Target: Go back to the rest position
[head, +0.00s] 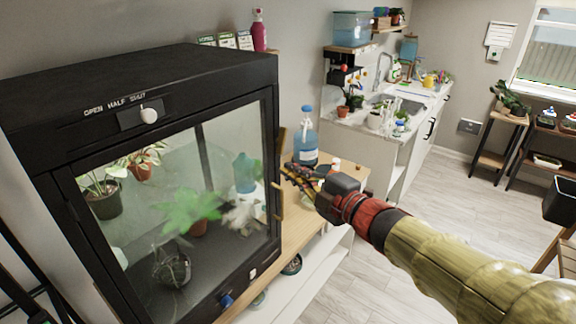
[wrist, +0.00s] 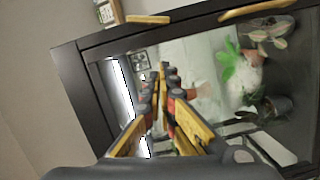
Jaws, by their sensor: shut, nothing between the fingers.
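My gripper (head: 284,172) is at the right edge of the black glass-fronted cabinet (head: 160,78), in front of a clear blue water bottle (head: 305,142). Its fingers are together with nothing between them. In the wrist view my gripper (wrist: 160,72) points toward the cabinet's glass, with its yellow and dark fingers side by side. The cabinet door looks shut, and a wooden handle (head: 277,199) shows at its right edge. Whether my fingers touch the door or handle cannot be told. My arm reaches in from the lower right.
A wooden-topped bench (head: 300,232) runs beneath. A sink counter (head: 400,105) stands behind. The pale floor (head: 445,190) at right is clear toward the plant stands (head: 500,135).

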